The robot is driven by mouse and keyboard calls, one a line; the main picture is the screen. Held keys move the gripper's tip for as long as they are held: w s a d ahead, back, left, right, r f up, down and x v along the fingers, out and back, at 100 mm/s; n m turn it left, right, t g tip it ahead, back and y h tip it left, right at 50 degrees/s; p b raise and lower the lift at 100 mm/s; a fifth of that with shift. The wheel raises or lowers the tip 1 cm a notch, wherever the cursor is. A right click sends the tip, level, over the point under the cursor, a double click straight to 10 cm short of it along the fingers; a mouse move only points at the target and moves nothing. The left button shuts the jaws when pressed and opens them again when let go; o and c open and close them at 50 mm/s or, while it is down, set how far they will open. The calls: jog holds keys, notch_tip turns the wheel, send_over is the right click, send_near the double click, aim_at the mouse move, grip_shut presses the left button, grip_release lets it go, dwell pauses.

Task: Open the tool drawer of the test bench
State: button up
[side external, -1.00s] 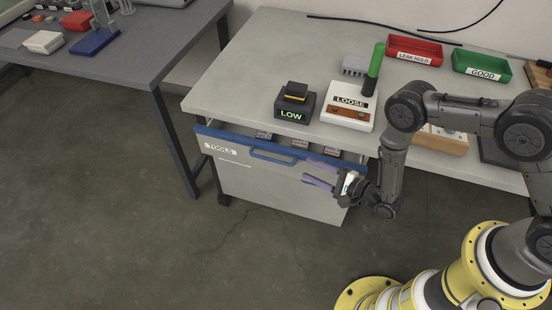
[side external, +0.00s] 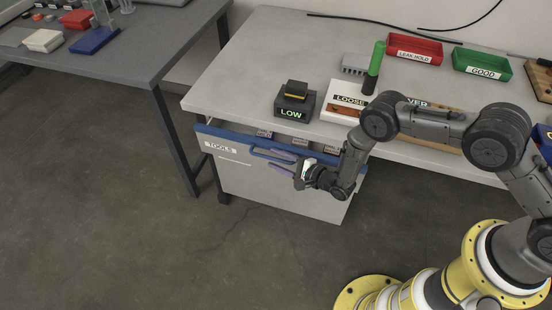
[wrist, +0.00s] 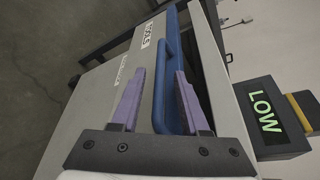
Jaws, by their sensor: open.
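The tool drawer has a grey front labelled TOOLS (side external: 221,147) with a blue top edge and a blue bar handle (side external: 256,152). Small labelled items show in a gap behind the drawer's top edge, under the bench top. My gripper (side external: 277,163) is open at the drawer front, its purple fingers pointing left along the handle. In the wrist view the handle (wrist: 172,55) runs between the two fingers of my gripper (wrist: 159,78). I cannot tell whether either finger touches it. The gripper and wrist hide the handle's right part in the side view.
The test bench top (side external: 240,75) is just above my gripper. The floor (side external: 260,255) before the drawer is clear.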

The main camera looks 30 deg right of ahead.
jog(key=shift+w+a+f, duration=0.1)
jog(key=shift+w+a, duration=0.05)
jog(key=shift+w, duration=0.1)
grip_shut()
dwell(1.4)
